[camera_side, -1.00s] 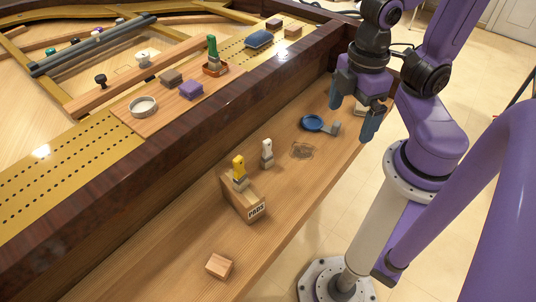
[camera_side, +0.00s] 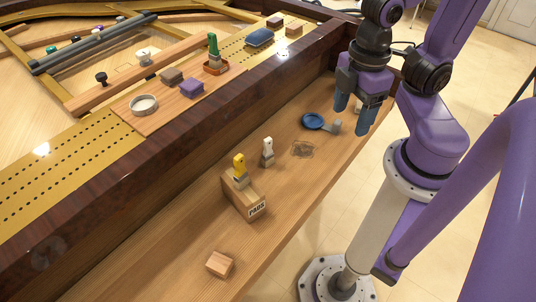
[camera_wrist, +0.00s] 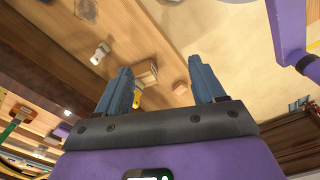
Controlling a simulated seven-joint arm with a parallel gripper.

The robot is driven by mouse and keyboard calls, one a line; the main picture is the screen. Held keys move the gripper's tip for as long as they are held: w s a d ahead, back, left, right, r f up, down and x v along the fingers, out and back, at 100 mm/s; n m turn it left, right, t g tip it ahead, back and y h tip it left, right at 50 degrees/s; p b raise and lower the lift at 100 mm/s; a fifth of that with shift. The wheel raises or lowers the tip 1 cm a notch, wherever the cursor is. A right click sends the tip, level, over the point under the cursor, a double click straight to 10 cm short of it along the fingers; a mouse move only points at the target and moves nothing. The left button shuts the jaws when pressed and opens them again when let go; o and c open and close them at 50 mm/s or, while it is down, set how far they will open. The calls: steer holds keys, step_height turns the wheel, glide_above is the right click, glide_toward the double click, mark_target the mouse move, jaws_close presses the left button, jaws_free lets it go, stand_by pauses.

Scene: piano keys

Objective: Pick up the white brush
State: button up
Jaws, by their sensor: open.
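The white brush (camera_side: 267,152) stands upright on the wooden ledge near its middle, bristles down. In the wrist view, a small pale upright object that looks like the white brush (camera_wrist: 100,53) is left of the fingers. My gripper (camera_side: 351,117) is open and empty, above the right end of the ledge, well apart from the brush.
A small wooden block (camera_side: 219,264) lies at the near end. The dark piano rim (camera_side: 180,150) rises behind.

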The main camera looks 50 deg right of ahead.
steer(key=n+t+h, duration=0.3)
steer(key=n+t, duration=1)
steer(key=n, duration=0.8)
glide_toward(270, 156)
steer(key=x, duration=0.7)
steer(key=shift+w+d, duration=0.1)
steer(key=shift+w, duration=0.25)
steer(key=shift+x, duration=2.55)
steer(key=shift+f, duration=0.1)
steer(key=c, duration=1.1)
